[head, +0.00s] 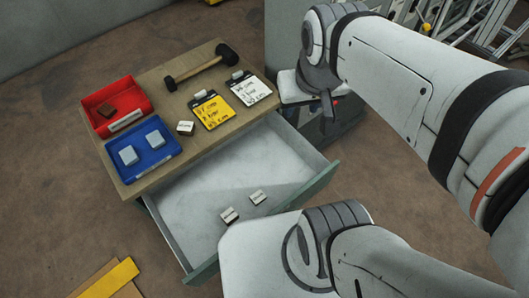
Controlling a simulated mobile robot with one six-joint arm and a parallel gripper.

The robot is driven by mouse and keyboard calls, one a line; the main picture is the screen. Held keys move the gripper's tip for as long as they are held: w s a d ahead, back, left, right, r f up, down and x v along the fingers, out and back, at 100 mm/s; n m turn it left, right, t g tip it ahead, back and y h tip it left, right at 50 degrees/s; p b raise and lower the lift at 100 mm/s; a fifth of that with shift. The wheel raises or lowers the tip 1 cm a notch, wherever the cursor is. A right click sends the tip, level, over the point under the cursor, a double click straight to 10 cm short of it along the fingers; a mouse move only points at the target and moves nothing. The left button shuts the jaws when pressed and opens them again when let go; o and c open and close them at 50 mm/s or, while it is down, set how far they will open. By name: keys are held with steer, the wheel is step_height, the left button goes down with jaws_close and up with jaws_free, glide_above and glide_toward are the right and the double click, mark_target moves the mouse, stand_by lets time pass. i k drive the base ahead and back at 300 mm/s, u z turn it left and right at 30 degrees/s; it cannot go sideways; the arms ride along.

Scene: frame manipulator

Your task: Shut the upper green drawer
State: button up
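The upper green drawer (195,205) is pulled far out from under the wooden worktop. Its pale inside is visible, and its green front edge (318,183) faces the lower right. Part of that front is hidden behind my own arm's white lower joint. Two small light-topped blocks, one (229,215) and another (257,197), lie in the drawer. My gripper (328,107) seems to be the dark piece hanging below my wrist, above and beyond the drawer's right end. It appears apart from the drawer. Its fingers are too dark and edge-on to tell open from shut.
A yellow-edged board (112,280) lies on the floor.

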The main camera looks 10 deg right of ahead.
mark_target(269, 154)
steer(key=z, duration=0.25)
steer(key=k, duration=2)
steer(key=u, duration=0.45)
steer(key=i, duration=1)
steer(key=u, duration=0.05)
